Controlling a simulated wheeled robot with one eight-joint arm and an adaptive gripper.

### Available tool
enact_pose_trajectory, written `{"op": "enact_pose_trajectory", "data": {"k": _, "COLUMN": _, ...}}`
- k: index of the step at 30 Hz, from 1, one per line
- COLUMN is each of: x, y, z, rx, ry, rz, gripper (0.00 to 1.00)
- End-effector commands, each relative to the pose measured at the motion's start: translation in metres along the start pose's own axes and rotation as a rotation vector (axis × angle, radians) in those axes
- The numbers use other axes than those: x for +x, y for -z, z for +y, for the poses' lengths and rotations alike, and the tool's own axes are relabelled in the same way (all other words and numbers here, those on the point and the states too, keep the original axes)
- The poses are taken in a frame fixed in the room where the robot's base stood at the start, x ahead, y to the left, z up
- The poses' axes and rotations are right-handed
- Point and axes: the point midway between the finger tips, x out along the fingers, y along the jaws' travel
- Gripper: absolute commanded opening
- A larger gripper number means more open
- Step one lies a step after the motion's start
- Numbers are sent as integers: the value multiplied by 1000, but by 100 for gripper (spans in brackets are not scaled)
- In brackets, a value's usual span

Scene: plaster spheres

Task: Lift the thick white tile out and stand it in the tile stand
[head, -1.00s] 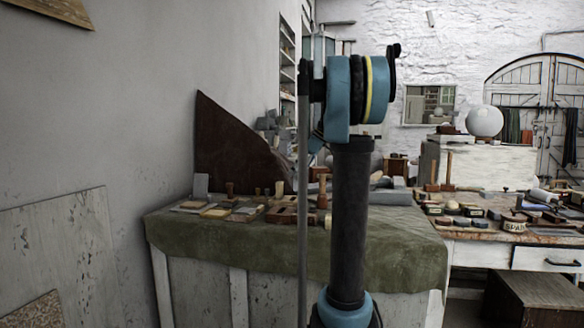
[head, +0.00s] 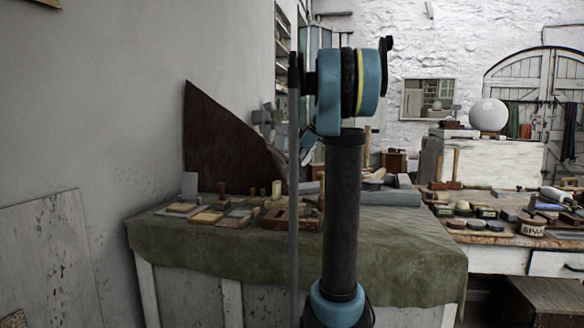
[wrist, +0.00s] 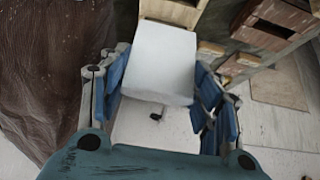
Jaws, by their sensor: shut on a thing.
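In the wrist view my gripper (wrist: 165,98) is shut on the thick white tile (wrist: 160,62), with blue finger pads on its left and right sides. The tile's broad pale face and thicker near edge show; it hides part of what lies behind it. In the head view my arm stands in front of the bench, and I cannot make out the gripper or the held tile there. I cannot tell for sure which thing is the tile stand.
A bench with a green cloth (head: 300,250) carries small wooden tools and blocks. A grey slab (head: 189,185) stands upright at its left end. Dark brown sheeting (head: 225,140) rises behind; it fills the wrist view's left (wrist: 45,70). Wooden pieces (wrist: 275,25) lie right of the tile.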

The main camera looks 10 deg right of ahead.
Motion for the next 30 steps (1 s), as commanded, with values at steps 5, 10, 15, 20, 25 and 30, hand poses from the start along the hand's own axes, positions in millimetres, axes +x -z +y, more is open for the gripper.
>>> {"op": "enact_pose_trajectory", "data": {"k": 5, "x": 8, "y": -6, "z": 0, "rx": 1, "ry": 0, "rz": 1, "gripper": 25}}
{"op": "enact_pose_trajectory", "data": {"k": 10, "x": 21, "y": -14, "z": 0, "rx": 1, "ry": 1, "rz": 1, "gripper": 25}}
{"op": "enact_pose_trajectory", "data": {"k": 15, "x": 34, "y": -23, "z": 0, "rx": 1, "ry": 1, "rz": 1, "gripper": 25}}
{"op": "enact_pose_trajectory", "data": {"k": 20, "x": 42, "y": -28, "z": 0, "rx": 1, "ry": 1, "rz": 1, "gripper": 25}}
{"op": "enact_pose_trajectory", "data": {"k": 25, "x": 46, "y": -31, "z": 0, "rx": 0, "ry": 1, "rz": 1, "gripper": 25}}
{"op": "enact_pose_trajectory", "data": {"k": 30, "x": 46, "y": -31, "z": -1, "rx": 0, "ry": 1, "rz": 1, "gripper": 25}}
